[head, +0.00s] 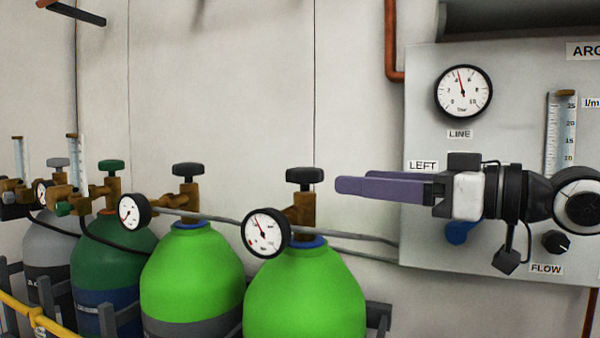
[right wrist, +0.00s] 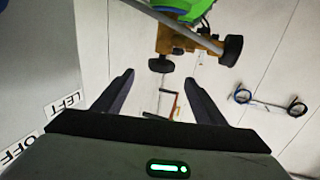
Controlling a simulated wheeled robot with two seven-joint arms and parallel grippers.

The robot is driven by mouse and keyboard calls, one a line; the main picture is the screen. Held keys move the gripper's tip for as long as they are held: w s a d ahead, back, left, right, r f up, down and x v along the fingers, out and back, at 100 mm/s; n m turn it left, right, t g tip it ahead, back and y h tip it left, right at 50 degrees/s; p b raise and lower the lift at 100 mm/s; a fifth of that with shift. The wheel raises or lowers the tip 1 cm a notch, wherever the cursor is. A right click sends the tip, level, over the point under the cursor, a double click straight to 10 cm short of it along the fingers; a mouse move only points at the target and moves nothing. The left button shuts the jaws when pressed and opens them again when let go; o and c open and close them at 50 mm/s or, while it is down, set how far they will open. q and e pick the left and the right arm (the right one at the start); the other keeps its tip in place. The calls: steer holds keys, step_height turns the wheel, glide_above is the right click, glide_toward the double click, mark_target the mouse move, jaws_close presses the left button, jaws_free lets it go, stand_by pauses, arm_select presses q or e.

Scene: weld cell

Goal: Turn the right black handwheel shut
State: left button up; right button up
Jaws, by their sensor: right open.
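The right black handwheel (head: 304,178) tops the brass valve of the right bright green cylinder (head: 305,295). My right gripper (head: 345,185) is to the right of this handwheel, at about its height, with its fingers pointing left and a gap between them and the wheel. In the right wrist view the picture is upside down, and the handwheel (right wrist: 160,65) shows beyond and between the two spread, empty fingers (right wrist: 160,88). The left black handwheel (head: 188,170) is on the other bright green cylinder (head: 192,270). My left gripper is not in view.
A round gauge (head: 266,232) sits at the front left of the right valve. Pipes run behind toward the grey panel (head: 425,120), which has a line gauge (head: 463,92) and a flow tube (head: 560,135). Dark green and grey cylinders (head: 55,250) stand at left behind a yellow rail (head: 30,312).

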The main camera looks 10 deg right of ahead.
mark_target(320, 175)
steer(key=x, duration=0.3)
steer(key=shift+w+a+r+p, duration=0.1)
steer(key=shift+a+r+p, duration=0.25)
steer(key=shift+a, duration=0.1)
steer(key=x, duration=0.5)
steer(key=shift+w+a+f, duration=0.1)
steer(key=shift+w, duration=0.05)
steer(key=shift+w+a, duration=0.15)
steer(key=shift+w, duration=0.1)
steer(key=shift+w+a, duration=0.1)
steer(key=shift+w, duration=0.05)
steer(key=c, duration=1)
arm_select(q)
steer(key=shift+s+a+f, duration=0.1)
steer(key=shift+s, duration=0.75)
arm_select(e)
steer(key=shift+f, duration=0.1)
steer(key=shift+c, duration=0.2)
